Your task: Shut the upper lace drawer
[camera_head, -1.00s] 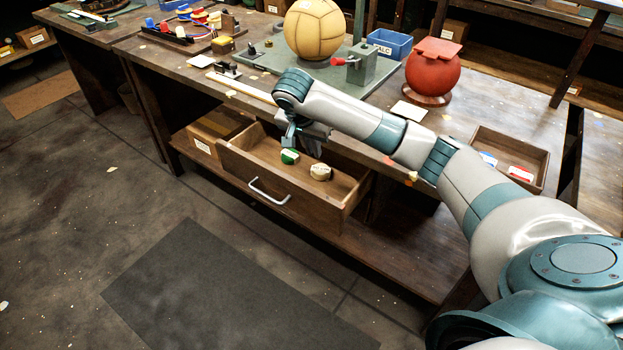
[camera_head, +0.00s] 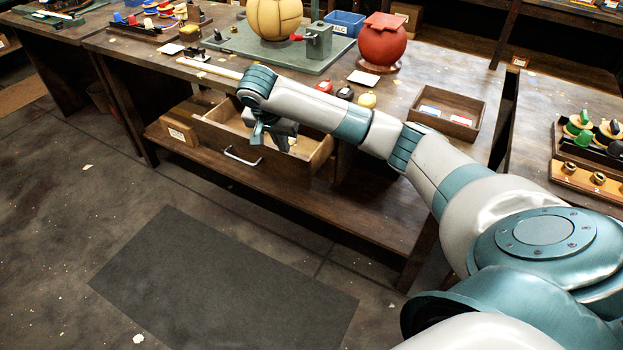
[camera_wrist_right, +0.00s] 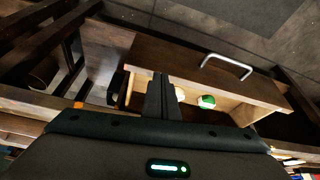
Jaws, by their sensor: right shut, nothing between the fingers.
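The wooden drawer (camera_head: 215,138) with a curved metal handle (camera_head: 242,159) stands pulled out under the workbench. Its front also shows in the right wrist view (camera_wrist_right: 185,67). My right gripper (camera_head: 272,138) is shut and empty, pointing down over the drawer's inside, behind the front panel. In the right wrist view its dark closed fingers (camera_wrist_right: 160,92) cover part of the drawer's inside. Beside them lie a green-and-white item (camera_wrist_right: 207,102) and a pale item (camera_wrist_right: 180,94). Contact with the drawer cannot be told. My left gripper is not in view.
A cardboard box (camera_head: 180,127) sits on the lower shelf left of the drawer. The floor before the drawer is clear, with a dark mat (camera_head: 220,285).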

